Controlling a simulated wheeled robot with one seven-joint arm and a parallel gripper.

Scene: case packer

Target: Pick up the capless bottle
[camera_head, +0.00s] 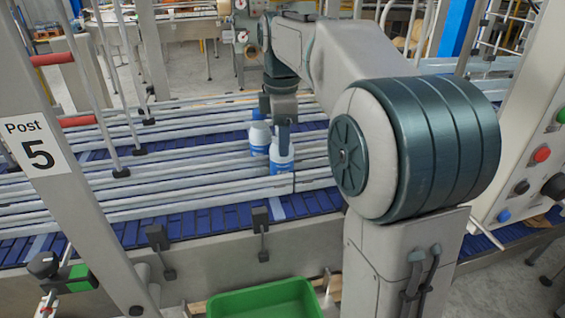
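Two white bottles with blue labels stand upright among the rails of the conveyor (120,190). The nearer bottle (281,163) is directly below and behind my gripper (284,138). The other bottle (260,139) stands just behind it, to the left. My gripper points down, and a dark finger overlaps the top of the nearer bottle. I cannot tell whether it touches that bottle or how far its fingers are apart.
Long metal guide rails run along the blue conveyor belt. A post labelled "Post 5" (38,143) stands at left, and a control panel with buttons (530,160) at right. A green bin (265,302) sits below the conveyor's near edge.

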